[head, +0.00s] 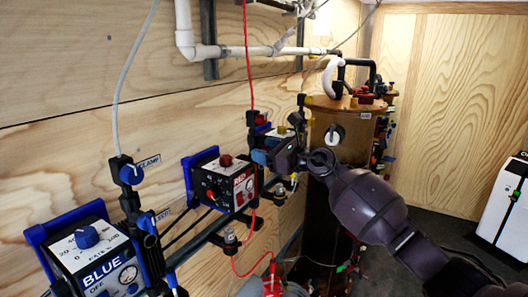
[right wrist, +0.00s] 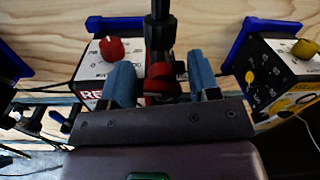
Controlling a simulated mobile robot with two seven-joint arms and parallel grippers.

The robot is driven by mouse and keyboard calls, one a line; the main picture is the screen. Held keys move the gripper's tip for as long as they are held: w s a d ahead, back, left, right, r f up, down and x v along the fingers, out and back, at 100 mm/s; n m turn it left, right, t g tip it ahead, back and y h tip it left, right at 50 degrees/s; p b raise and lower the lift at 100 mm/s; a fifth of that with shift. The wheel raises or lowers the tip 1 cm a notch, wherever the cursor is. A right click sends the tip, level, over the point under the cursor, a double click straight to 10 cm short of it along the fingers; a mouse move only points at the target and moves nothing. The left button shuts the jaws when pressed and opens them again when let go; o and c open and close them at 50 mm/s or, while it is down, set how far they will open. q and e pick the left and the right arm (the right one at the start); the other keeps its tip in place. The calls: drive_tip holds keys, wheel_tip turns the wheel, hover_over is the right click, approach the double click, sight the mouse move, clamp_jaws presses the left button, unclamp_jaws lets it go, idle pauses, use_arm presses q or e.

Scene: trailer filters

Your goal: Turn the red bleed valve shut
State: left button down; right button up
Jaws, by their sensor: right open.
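A red valve handle (right wrist: 160,84) sits on a black upright fitting (right wrist: 160,30) in the right wrist view. I take it for the red bleed valve, but no label on it is readable. My right gripper (right wrist: 160,68) is open, with one blue-grey finger on each side of the fitting and the handle between them. I cannot tell whether the fingers touch it. My left gripper is not in view.
The red-marked box with its red dial (right wrist: 111,48) is close left of the fingers, and a yellow-marked box (right wrist: 285,75) is close right. A blue-marked box (head: 92,262) is at lower left. A brown tank (head: 345,125) stands behind my right arm.

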drive_tip(key=shift+w+a, duration=0.2)
drive_tip(key=shift+c, duration=0.5)
